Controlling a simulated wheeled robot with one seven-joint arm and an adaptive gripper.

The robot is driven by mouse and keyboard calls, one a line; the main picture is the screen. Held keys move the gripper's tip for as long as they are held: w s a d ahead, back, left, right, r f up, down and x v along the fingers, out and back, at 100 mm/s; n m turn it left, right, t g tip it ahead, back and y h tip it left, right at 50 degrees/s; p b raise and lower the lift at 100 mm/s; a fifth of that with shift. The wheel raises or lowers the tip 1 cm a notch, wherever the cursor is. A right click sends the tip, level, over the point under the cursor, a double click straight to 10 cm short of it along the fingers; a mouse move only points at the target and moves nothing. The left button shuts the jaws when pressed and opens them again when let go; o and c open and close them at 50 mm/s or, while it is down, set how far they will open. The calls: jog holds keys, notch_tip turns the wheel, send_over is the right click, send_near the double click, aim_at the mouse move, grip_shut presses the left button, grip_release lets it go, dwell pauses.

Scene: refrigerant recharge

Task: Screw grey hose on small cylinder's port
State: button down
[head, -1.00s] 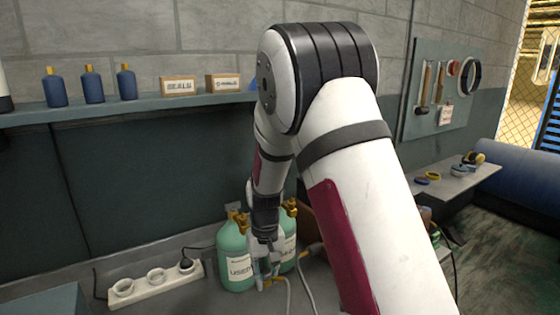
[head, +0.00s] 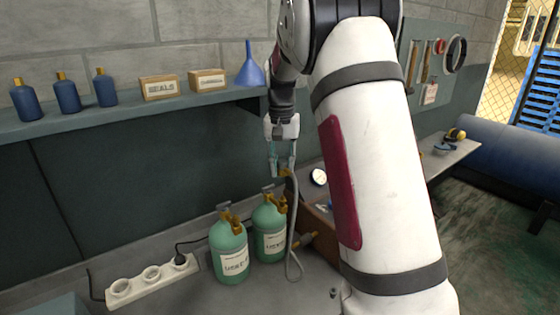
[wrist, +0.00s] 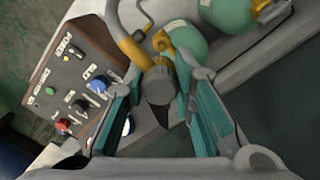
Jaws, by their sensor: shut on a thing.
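My gripper (head: 283,162) is shut on the end of the grey hose (head: 294,215), near its brass fitting (head: 285,173). It holds this end up above the right green cylinder, apart from it. The hose hangs down to the bench in a loop. In the wrist view a dark round hose end (wrist: 159,87) shows between my gripper's teal fingers (wrist: 161,72). Two labelled green cylinders stand upright on the bench: the left one (head: 229,245) and the right one (head: 268,226), each with a brass valve on top. They look alike in size, so I cannot tell which is smaller.
A brown box (head: 320,225) stands right of the cylinders; its panel (wrist: 75,80) has knobs and lights. A white power strip (head: 152,280) lies to the left. Above, a shelf (head: 130,117) holds blue bottles (head: 66,92), small boxes (head: 159,88) and a blue funnel (head: 250,65).

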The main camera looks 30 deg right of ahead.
jog(key=shift+f, duration=3.05)
jog(key=shift+f+b, duration=0.45)
jog(key=shift+f, duration=0.6)
jog(key=shift+m+b, duration=0.4)
jog(key=shift+m, duration=1.4)
